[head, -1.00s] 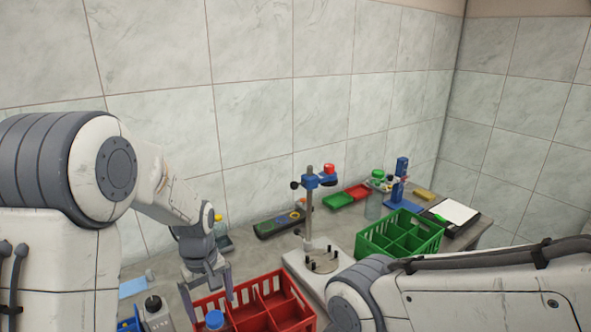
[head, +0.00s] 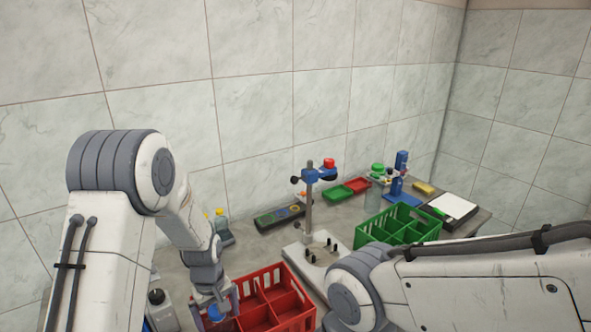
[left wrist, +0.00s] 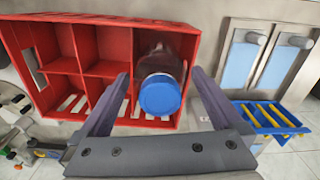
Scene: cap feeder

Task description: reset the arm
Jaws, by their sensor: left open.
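My left gripper (head: 222,303) is open at the left end of the red crate (head: 268,272). In the left wrist view its two fingers (left wrist: 160,95) stand on either side of a clear bottle (left wrist: 163,62) with a blue cap (left wrist: 160,95). The bottle is in an end compartment of the crate; the cap also shows in the head view (head: 215,312), partly hidden by the gripper. I cannot tell whether the fingers touch the bottle. My right arm crosses the lower right of the head view; its gripper is out of view.
Red and green trays (head: 348,190), a blue stand (head: 401,178) and a clipboard (head: 455,208) are farther back. A blue tray (left wrist: 265,118) is beside the crate.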

